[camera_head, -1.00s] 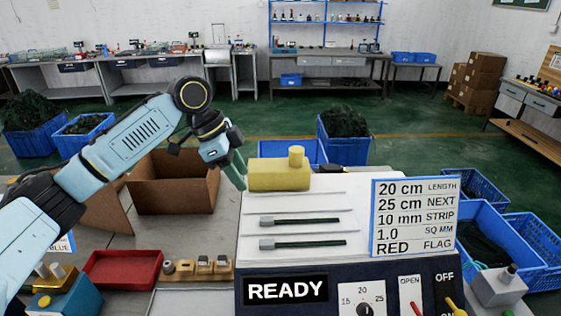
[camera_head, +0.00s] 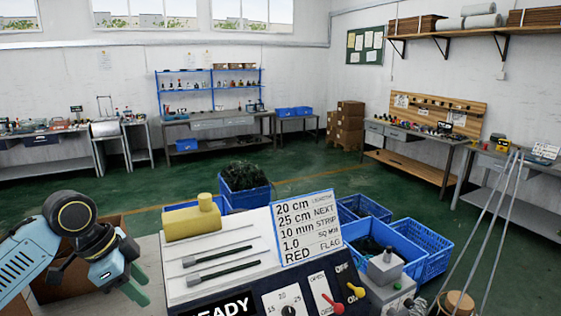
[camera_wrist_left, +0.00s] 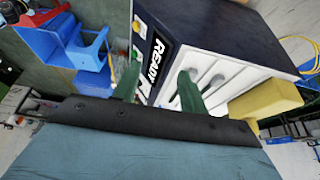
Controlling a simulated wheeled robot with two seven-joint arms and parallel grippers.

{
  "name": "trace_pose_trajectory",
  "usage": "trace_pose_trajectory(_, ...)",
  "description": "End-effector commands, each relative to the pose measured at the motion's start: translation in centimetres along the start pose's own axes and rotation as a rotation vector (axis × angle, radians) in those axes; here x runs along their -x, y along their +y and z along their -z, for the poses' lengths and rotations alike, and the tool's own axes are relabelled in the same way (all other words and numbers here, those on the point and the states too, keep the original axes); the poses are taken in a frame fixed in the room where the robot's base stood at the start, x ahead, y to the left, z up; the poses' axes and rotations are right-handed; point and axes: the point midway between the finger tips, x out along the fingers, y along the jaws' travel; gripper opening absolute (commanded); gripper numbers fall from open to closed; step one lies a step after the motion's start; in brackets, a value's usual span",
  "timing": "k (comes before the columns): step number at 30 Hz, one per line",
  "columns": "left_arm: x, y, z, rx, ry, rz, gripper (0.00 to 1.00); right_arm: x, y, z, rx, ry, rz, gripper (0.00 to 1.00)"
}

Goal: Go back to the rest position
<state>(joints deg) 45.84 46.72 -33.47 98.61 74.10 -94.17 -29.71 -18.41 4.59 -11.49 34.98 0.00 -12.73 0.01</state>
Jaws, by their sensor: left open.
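My left gripper (camera_head: 140,288) is at the lower left of the head view, left of the machine (camera_head: 180,290) with its sloped white top. Its green fingers are apart with nothing between them. In the left wrist view the two fingers of the left gripper (camera_wrist_left: 158,85) stand apart, with the machine and its READY display (camera_wrist_left: 155,62) beyond them. My right gripper is not in view.
A yellow block (camera_head: 192,222) sits at the back of the machine. A sign (camera_head: 306,228) stands on its right. A cardboard box (camera_head: 60,285) is behind my left arm. Blue crates (camera_head: 430,240) stand on the floor to the right. Green floor (camera_head: 290,170) lies open beyond.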

Motion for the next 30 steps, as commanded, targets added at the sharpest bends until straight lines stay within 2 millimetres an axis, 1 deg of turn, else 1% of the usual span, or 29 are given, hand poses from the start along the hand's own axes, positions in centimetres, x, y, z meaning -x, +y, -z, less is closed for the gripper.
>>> trace_pose_trajectory(1,-1.4,0.9,0.1,-0.001,-0.004,-0.007,0.43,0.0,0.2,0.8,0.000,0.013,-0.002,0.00)
trace_pose_trajectory(6,-5.4,3.5,-0.1,0.017,-0.016,-0.001,0.43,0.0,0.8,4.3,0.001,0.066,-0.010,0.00)
trace_pose_trajectory(8,-7.0,4.8,-0.1,0.027,-0.017,0.002,0.43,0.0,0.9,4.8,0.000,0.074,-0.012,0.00)
trace_pose_trajectory(10,-9.0,6.6,-0.3,0.047,-0.015,0.008,0.43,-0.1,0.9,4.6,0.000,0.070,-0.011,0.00)
trace_pose_trajectory(11,-9.9,7.5,-0.4,0.061,-0.013,0.012,0.43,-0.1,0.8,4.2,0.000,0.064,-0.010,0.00)
trace_pose_trajectory(12,-11.1,8.8,-0.5,0.080,-0.008,0.018,0.43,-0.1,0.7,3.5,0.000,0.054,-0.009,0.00)
trace_pose_trajectory(15,-13.6,12.1,-1.1,0.151,0.008,0.042,0.43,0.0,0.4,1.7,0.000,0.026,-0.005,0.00)
trace_pose_trajectory(17,-14.7,13.9,-1.6,0.204,0.017,0.059,0.43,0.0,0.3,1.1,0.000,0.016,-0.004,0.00)
trace_pose_trajectory(18,-15.3,15.2,-2.0,0.245,0.022,0.071,0.43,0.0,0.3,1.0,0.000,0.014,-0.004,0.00)
trace_pose_trajectory(21,-16.3,18.1,-3.4,0.359,0.029,0.110,0.43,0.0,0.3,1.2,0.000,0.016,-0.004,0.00)
trace_pose_trajectory(24,-16.6,20.5,-5.1,0.479,0.026,0.155,0.43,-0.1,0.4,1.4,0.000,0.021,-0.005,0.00)
trace_pose_trajectory(30,-16.1,23.6,-8.4,0.669,-0.004,0.236,0.43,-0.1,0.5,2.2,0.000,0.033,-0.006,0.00)
